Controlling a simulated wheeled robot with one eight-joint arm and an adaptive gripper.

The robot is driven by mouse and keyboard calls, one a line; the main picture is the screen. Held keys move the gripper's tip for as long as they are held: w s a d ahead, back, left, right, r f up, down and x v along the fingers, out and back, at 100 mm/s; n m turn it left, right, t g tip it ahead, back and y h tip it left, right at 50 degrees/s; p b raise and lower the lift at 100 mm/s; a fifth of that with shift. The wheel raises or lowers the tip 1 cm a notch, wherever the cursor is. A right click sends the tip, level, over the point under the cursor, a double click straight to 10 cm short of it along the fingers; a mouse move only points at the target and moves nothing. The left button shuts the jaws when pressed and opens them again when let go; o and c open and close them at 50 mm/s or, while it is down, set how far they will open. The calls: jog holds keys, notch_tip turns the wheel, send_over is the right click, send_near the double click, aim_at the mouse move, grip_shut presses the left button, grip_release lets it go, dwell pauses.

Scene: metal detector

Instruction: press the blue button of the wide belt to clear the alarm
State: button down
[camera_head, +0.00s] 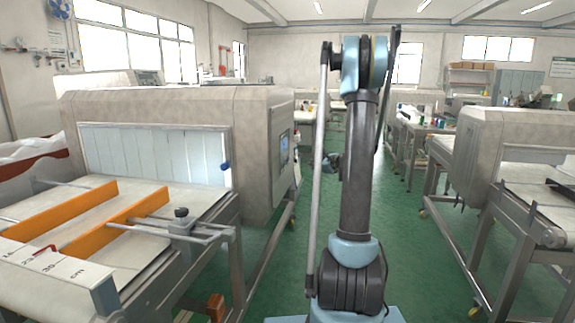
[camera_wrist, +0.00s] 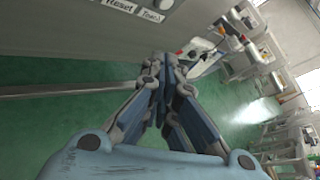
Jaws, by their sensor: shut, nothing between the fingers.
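The left metal detector (camera_head: 255,130) is a large beige housing over a wide belt (camera_head: 75,225) with orange guide rails. A small panel with a bluish screen (camera_head: 284,150) sits on its right-hand side face. I cannot make out a blue button there. My gripper (camera_wrist: 165,62) is shut and empty in the wrist view, its fingertips over green floor, apart from the grey housing panel (camera_wrist: 110,35). That panel carries white labels (camera_wrist: 118,5) at the top edge. In the head view my gripper (camera_head: 332,162) is small and partly behind my arm.
A second machine with a belt (camera_head: 515,150) stands at the right. Benches with bottles and boxes (camera_head: 425,125) fill the back. The green floor between the machines is mostly free. A metal rail (camera_wrist: 65,91) runs below the panel in the wrist view.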

jog(key=shift+w+d+f, duration=0.1)
jog(key=shift+w+d, duration=0.2)
jog(key=shift+w, duration=0.05)
jog(key=shift+a, duration=0.1)
jog(key=w+a, duration=0.2)
jog(key=a, duration=0.6)
jog(key=shift+w+a, duration=0.15)
jog(key=shift+w, duration=0.2)
jog(key=shift+w+a, duration=0.2)
jog(key=shift+a, duration=0.55)
dwell(2.1)
jog(key=shift+d, duration=0.15)
dwell(0.3)
jog(key=shift+s+d, duration=0.25)
jog(key=shift+d, duration=0.35)
jog(key=shift+d, duration=0.15)
jog(key=shift+s+d, duration=0.25)
jog(key=shift+d, duration=0.5)
jog(key=shift+s+d, duration=0.3)
jog(key=shift+d, duration=0.45)
jog(key=shift+s+d, duration=0.25)
jog(key=shift+d, duration=0.5)
